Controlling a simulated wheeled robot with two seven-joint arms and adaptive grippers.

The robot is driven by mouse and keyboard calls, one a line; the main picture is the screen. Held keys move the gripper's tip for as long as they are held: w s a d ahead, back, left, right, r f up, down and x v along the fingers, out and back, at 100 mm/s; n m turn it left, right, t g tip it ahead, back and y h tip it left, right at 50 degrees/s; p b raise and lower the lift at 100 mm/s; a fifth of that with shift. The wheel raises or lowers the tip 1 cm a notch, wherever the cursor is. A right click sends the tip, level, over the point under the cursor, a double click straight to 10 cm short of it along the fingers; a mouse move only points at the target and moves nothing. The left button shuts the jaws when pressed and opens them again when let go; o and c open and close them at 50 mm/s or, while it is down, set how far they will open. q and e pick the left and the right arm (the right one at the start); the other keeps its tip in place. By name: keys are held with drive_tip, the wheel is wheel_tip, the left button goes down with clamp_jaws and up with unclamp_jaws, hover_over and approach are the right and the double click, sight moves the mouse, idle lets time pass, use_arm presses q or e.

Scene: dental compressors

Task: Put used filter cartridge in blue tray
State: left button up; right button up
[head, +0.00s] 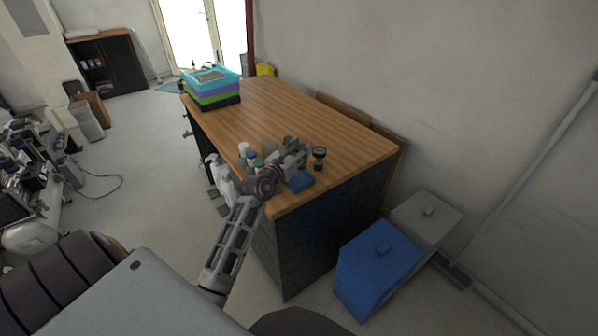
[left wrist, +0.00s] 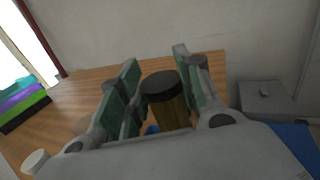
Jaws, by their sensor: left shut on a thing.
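The used filter cartridge (left wrist: 172,114) is a brownish-yellow cylinder with a dark cap. In the left wrist view it stands upright between the green-padded fingers of my left gripper (left wrist: 165,100), which is shut on it. In the head view my left gripper (head: 299,153) is over the near end of the wooden desk, and a small dark-topped cylinder (head: 319,153) at its fingertips looks like the same cartridge. The small blue tray (head: 300,181) lies near the desk's front corner, just below the gripper in the picture. A bit of blue shows beside the cartridge's base in the left wrist view. My right gripper is out of view.
Several small bottles and jars (head: 250,157) stand left of the gripper, partly hidden by my arm. Stacked coloured crates (head: 211,88) sit at the desk's far end. A blue bin (head: 376,268) and a grey bin (head: 426,219) stand on the floor at right. The desk's middle (head: 290,108) is clear.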

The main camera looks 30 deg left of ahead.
sight(300, 168)
use_arm(q)
wheel_tip(300, 168, down, 4)
drive_tip(key=shift+r+b, duration=0.15)
drive_tip(key=shift+b, duration=0.15)
drive_tip(key=shift+f, duration=1.05)
drive_tip(key=shift+f+b, duration=0.4)
drive_tip(key=shift+f, duration=0.9)
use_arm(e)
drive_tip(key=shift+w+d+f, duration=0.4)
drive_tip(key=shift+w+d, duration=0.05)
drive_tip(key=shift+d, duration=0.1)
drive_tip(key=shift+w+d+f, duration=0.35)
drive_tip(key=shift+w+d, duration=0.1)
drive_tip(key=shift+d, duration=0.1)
